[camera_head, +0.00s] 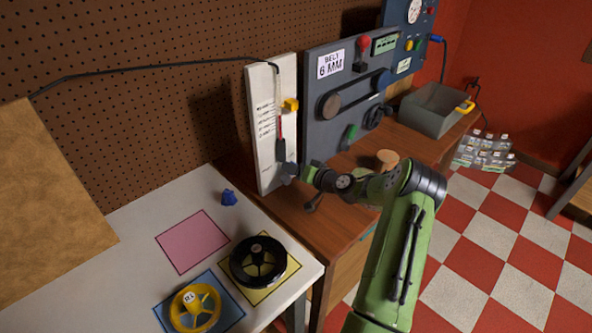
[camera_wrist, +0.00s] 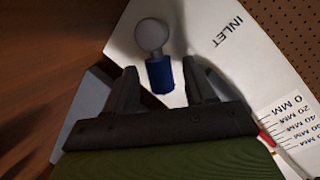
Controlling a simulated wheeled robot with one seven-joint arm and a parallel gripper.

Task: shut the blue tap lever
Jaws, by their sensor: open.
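The blue tap lever (camera_wrist: 159,76) shows in the wrist view as a short blue sleeve below a pale round knob (camera_wrist: 151,35). It stands against the white gauge board (camera_wrist: 225,50), close to the word INLET. My gripper (camera_wrist: 158,84) is open, with one dark finger on each side of the blue sleeve. I cannot tell whether either finger touches it. In the head view my gripper (camera_head: 294,172) is at the foot of the white board (camera_head: 263,125), and I cannot make out the lever there.
A grey panel (camera_head: 315,110) with a belt and knobs stands right of the board. A grey bin (camera_head: 432,110) is farther right. The white table (camera_head: 130,240) holds a black wheel (camera_head: 258,261), a yellow wheel (camera_head: 195,306) and a small blue piece (camera_head: 229,198).

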